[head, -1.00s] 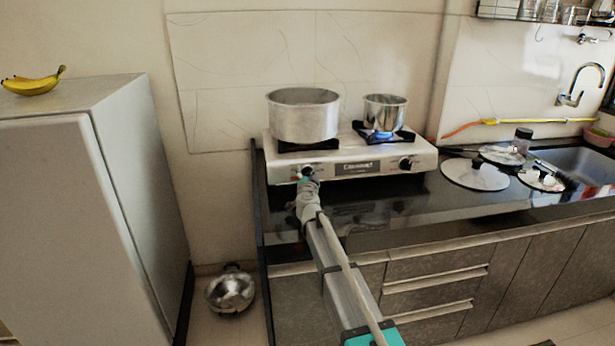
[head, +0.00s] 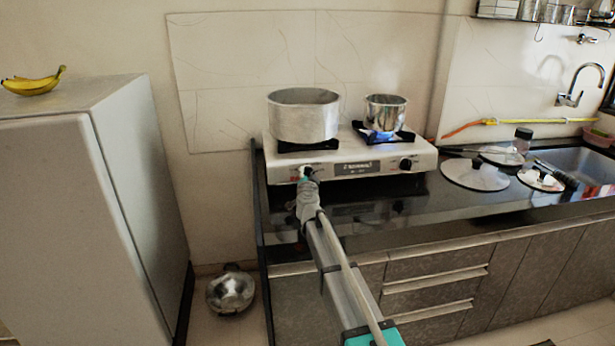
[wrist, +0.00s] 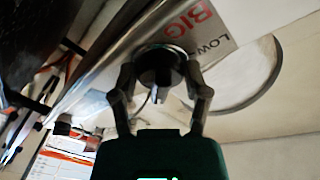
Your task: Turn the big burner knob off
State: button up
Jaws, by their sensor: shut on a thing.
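The two-burner stove (head: 385,169) stands on the dark counter. Its left, big burner knob is mostly hidden by my gripper (head: 307,175) in the head view. In the wrist view the black knob (wrist: 160,68) sits between the two fingers of my gripper (wrist: 160,92), which is shut on it. The right knob (head: 405,164) is uncovered.
A fridge (head: 140,180) stands at the left.

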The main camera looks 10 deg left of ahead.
jog(key=m, duration=0.2)
jog(key=m+h+p, duration=0.1)
jog(key=m, duration=0.1)
jog(key=m+g+p, duration=0.1)
jog(key=shift+w+r+m, duration=0.1)
jog(key=shift+r+m, duration=0.2)
jog(key=shift+m, duration=0.1)
jog(key=m+g+h+p, duration=0.1)
jog(key=m+p, duration=0.1)
jog(key=m, duration=0.2)
jog(key=shift+a+m, duration=0.1)
jog(key=shift+m, duration=0.2)
jog(key=o, duration=1.1)
jog(key=shift+o, duration=0.2)
jog(key=shift+f, duration=0.1)
